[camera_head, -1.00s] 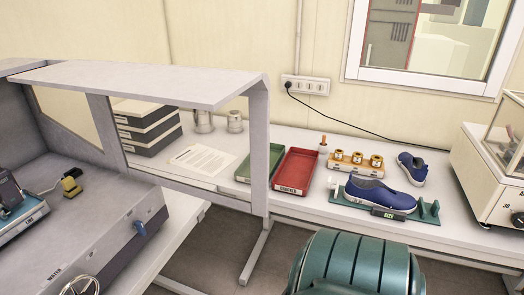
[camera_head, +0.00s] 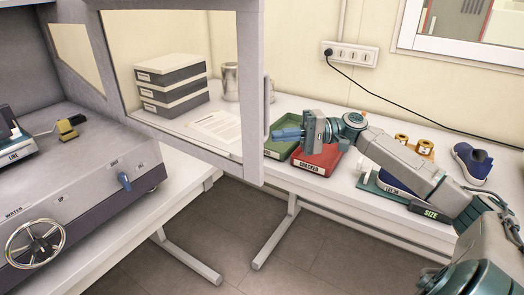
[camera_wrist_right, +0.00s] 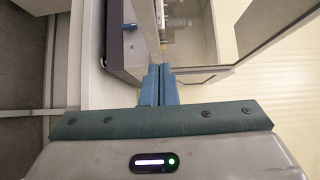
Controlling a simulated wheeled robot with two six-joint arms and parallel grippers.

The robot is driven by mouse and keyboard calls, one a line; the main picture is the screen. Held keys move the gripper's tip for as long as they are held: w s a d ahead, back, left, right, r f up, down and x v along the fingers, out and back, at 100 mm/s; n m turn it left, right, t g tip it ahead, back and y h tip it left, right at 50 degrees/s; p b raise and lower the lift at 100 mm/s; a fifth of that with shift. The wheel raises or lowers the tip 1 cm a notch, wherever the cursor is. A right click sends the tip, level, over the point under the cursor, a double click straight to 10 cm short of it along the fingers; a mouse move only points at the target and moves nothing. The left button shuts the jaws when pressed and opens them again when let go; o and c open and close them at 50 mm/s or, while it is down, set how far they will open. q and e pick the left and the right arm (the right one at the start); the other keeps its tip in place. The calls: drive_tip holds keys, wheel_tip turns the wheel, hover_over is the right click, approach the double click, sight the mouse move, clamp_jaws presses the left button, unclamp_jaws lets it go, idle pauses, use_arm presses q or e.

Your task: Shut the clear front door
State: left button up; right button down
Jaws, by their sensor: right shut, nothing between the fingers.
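The clear front door (camera_head: 254,100) stands open in the head view, a grey frame around a see-through pane, swung out to the right from the grey test machine (camera_head: 75,185). A slim upright handle (camera_head: 269,103) is on its free right edge. My right gripper (camera_head: 285,134) is just right of that edge, blue fingers pointing left, shut and empty. I cannot tell whether the fingertips touch the door. In the right wrist view the two blue fingers (camera_wrist_right: 160,84) lie together, with grey framing and the machine beyond. My left gripper is out of view.
The back bench holds stacked boxes (camera_head: 171,84), metal cans (camera_head: 231,82), a green tray (camera_head: 272,150), a red tray (camera_head: 312,168) and a blue shoe (camera_head: 472,162). My right arm reaches over the trays. Floor between the benches is clear.

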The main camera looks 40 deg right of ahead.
drive_tip(key=p, duration=0.7)
approach(215, 147)
drive_tip(key=w+a, duration=0.4)
drive_tip(key=shift+s+a+f+p, duration=0.15)
drive_tip(key=shift+s+a+p, duration=0.15)
drive_tip(key=shift+s+a, duration=0.2)
drive_tip(key=shift+w, duration=0.1)
drive_tip(key=shift+f, duration=0.1)
drive_tip(key=shift+a, duration=0.1)
